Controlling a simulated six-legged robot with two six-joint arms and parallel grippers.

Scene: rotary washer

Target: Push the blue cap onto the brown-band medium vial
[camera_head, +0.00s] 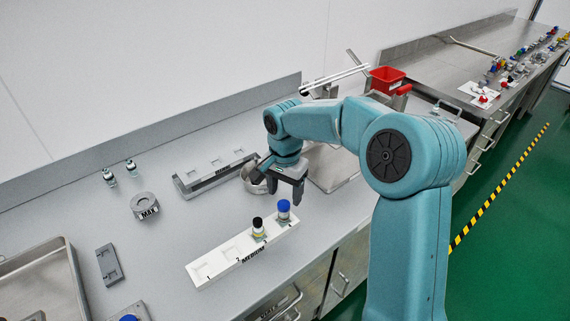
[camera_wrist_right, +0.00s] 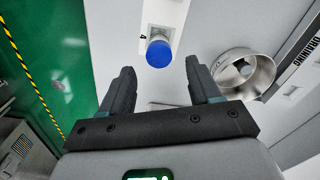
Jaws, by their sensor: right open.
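The blue cap (camera_head: 284,206) sits on top of a vial in the end slot of the white rack (camera_head: 205,272) marked MEDIUM. It also shows in the right wrist view (camera_wrist_right: 159,53), near the mark 4. The vial body under it shows only as a small light part, and I cannot make out a brown band or how far down the cap sits. My right gripper (camera_head: 286,196) is open and empty, above and behind the blue cap. In the right wrist view the cap appears between the two fingertips (camera_wrist_right: 160,68), apart from both. My left gripper is not in view.
A black-capped vial (camera_head: 258,228) stands in the neighbouring slot. A metal bowl (camera_head: 252,180) and a grey rack (camera_head: 190,189) lie behind. A round MAX block (camera_head: 145,206), two small vials (camera_head: 109,178) and a metal tray (camera_head: 70,265) are left.

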